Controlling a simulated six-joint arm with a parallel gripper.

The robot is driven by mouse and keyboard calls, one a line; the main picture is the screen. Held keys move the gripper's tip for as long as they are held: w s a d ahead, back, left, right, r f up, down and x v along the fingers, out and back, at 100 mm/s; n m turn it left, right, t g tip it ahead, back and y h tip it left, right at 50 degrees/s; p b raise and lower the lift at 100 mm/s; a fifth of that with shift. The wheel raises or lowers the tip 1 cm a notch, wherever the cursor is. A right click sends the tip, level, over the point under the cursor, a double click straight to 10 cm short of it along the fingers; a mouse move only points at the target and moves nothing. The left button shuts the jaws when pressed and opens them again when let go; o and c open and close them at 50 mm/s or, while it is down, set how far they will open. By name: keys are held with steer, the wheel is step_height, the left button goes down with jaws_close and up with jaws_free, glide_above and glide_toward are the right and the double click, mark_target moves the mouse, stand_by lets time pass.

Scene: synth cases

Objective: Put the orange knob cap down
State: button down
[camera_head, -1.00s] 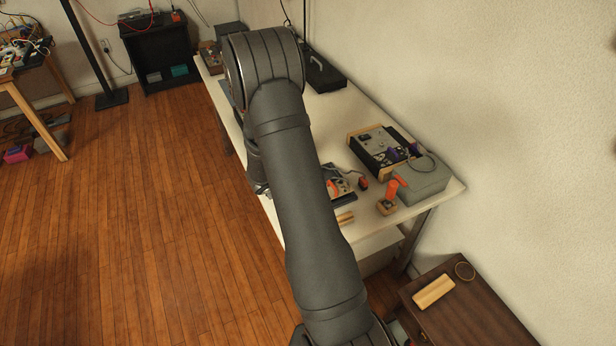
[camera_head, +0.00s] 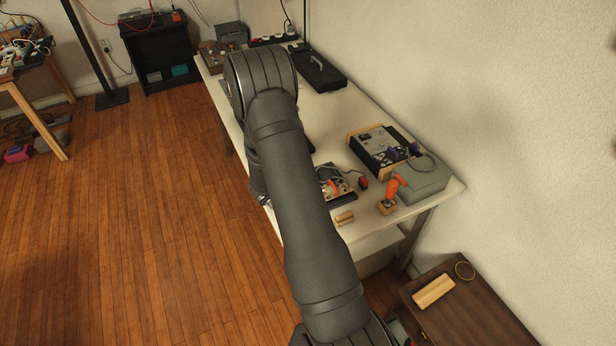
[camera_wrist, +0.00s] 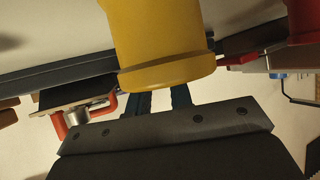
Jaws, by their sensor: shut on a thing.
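In the wrist view, a large yellow-orange round cap (camera_wrist: 168,45) with a flared lower rim fills the top middle. I take it to be the orange knob cap. My gripper (camera_wrist: 158,98) has two dark blue fingers that run up to the cap and is shut on it; the cap hides the fingertips. In the head view my own arm covers the gripper and the cap, so the cap's height above the table cannot be told.
The white table (camera_head: 330,107) holds a button panel (camera_head: 335,184), a wood-sided device (camera_head: 378,148), a grey box (camera_head: 420,182), an orange-handled joystick (camera_head: 390,195) and a black case (camera_head: 318,72). Bare tabletop shows between the case and the device.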

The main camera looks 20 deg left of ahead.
steer(key=shift+f, duration=0.25)
steer(key=c, duration=1.3)
jaws_free()
steer(key=shift+s+f, duration=0.1)
steer(key=shift+r, duration=0.2)
steer(key=r+v, duration=0.1)
steer(key=v, duration=1.1)
steer(key=shift+w, duration=0.25)
steer(key=x, duration=1.1)
steer(key=shift+w+d+f, duration=0.1)
steer(key=shift+w+f, duration=0.05)
steer(key=shift+f, duration=0.05)
steer(key=shift+w+f, duration=0.15)
steer(key=shift+f, duration=0.2)
